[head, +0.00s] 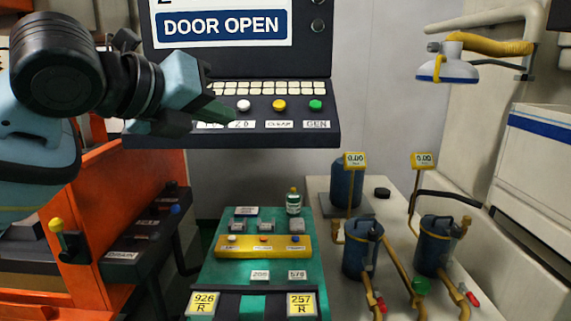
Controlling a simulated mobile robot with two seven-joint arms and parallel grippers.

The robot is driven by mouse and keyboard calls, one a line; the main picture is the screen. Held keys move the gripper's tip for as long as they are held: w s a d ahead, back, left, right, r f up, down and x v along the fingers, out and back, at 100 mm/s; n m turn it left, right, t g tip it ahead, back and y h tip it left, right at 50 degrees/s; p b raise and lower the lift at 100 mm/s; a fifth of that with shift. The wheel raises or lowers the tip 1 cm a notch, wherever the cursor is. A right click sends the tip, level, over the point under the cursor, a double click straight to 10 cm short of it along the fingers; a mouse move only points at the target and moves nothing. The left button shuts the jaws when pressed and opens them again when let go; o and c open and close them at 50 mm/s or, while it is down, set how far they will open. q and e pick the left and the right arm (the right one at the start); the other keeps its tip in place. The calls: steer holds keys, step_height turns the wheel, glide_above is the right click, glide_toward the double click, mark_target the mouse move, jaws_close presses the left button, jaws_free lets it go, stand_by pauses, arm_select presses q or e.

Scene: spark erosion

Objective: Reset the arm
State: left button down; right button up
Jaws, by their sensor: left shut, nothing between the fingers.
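My left arm comes in from the left. Its left gripper (220,110) is shut and empty, its tip in front of the left end of the control panel (300,139). I cannot tell whether the tip touches the panel. It partly hides the leftmost label and any button there. To the right of the tip are a white button (243,105), a yellow button (279,105) and a green button (316,104). The screen (222,25) above reads "DOOR OPEN". My right gripper is not in view.
A green mat (218,275) below holds a yellow strip (263,246), small blocks and a bottle (293,202). Blue canisters (362,249) with hoses stand on the pale bench (399,300) at right. An orange machine frame (125,170) is at left.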

arm_select(q)
step_height(320, 180, down, 23)
steer(key=w+n+g, duration=0.1)
steer(key=n+g, duration=0.1)
steer(key=n, duration=0.8)
steer(key=s+a+f+n+g+y, duration=0.1)
steer(key=s+f+n, duration=0.25)
steer(key=f, duration=0.45)
steer(key=s+a+f+n+y, duration=0.1)
steer(key=s+f+n, duration=0.2)
steer(key=f+n, duration=0.35)
steer(key=s+a+f+n+g+y, duration=0.2)
steer(key=s+a+f+n, duration=0.25)
steer(key=s+f, duration=0.35)
steer(key=s+a+f+n+g+y, duration=0.25)
steer(key=s+f+n, duration=0.3)
steer(key=s, duration=0.45)
steer(key=s+a+f+n+g+y, duration=0.1)
steer(key=s+a+f+n+g, duration=0.1)
steer(key=s+a+f+n, duration=0.5)
steer(key=w+d+f+m+t, duration=0.1)
steer(key=w+d+f+t, duration=0.1)
steer(key=f+t, duration=0.2)
steer(key=w+d+f+m+t+h, duration=0.1)
steer(key=w+d+f+t, duration=0.1)
steer(key=f+t, duration=0.2)
steer(key=shift+d+f+m, duration=0.3)
steer(key=shift+d+f, duration=0.1)
steer(key=shift+f, duration=0.8)
